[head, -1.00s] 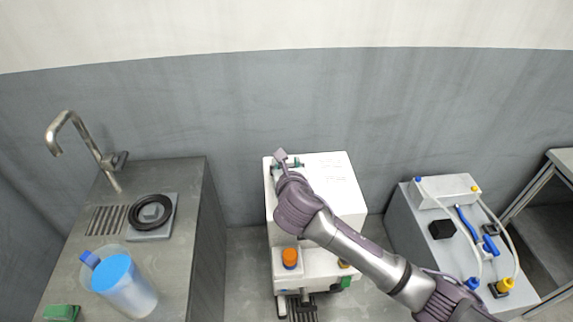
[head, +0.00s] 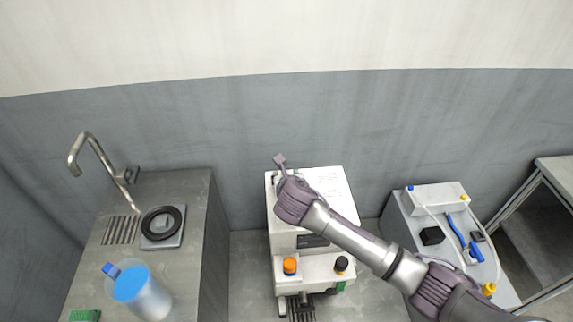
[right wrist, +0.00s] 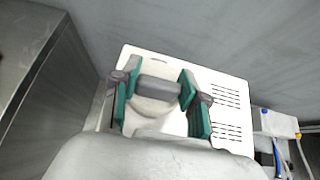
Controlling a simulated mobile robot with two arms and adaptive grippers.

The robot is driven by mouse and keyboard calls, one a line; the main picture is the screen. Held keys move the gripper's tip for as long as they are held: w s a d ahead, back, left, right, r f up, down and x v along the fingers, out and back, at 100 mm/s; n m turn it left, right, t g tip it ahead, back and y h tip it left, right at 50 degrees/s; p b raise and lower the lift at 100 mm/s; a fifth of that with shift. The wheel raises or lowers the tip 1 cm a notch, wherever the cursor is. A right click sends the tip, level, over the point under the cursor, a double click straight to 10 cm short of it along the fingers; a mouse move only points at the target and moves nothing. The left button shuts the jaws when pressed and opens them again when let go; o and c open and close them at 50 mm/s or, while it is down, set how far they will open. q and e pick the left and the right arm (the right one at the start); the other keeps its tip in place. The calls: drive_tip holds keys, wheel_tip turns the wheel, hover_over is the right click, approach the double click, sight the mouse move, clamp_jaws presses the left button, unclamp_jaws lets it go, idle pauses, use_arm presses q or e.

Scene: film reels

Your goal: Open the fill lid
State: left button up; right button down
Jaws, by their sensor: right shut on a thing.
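The white machine (head: 325,185) stands on the floor against the wall, in the middle of the head view. In the right wrist view, its top carries a pale round fill lid (right wrist: 152,108) with a grey bar handle (right wrist: 158,90). My right gripper (right wrist: 156,92) is shut on this handle, with a green-padded finger at each end of it. In the head view, my right gripper (head: 283,181) is at the machine's top left corner, and my wrist hides most of the lid there. I cannot tell whether the lid is raised. My left gripper is not in view.
An orange knob (head: 290,266) and a black knob (head: 341,264) are on the machine's front. A steel counter (head: 190,215) at left holds a blue-filled jug (head: 140,292) and a black ring (head: 160,223). A grey cabinet (head: 405,225) with tubes stands at right.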

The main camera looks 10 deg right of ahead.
drive_tip(key=r+g+p, duration=0.1)
drive_tip(key=p, duration=0.2)
drive_tip(key=w+r+g+p, duration=0.1)
drive_tip(key=g+p, duration=0.1)
drive_tip(key=p, duration=0.1)
drive_tip(key=shift+w+p, duration=0.3)
drive_tip(key=shift+p, duration=0.1)
use_arm(q)
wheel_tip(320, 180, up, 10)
drive_tip(key=p, duration=0.1)
use_arm(e)
drive_tip(key=shift+w+f+g, duration=0.1)
drive_tip(key=shift+w+g, duration=0.25)
drive_tip(key=shift+g, duration=0.45)
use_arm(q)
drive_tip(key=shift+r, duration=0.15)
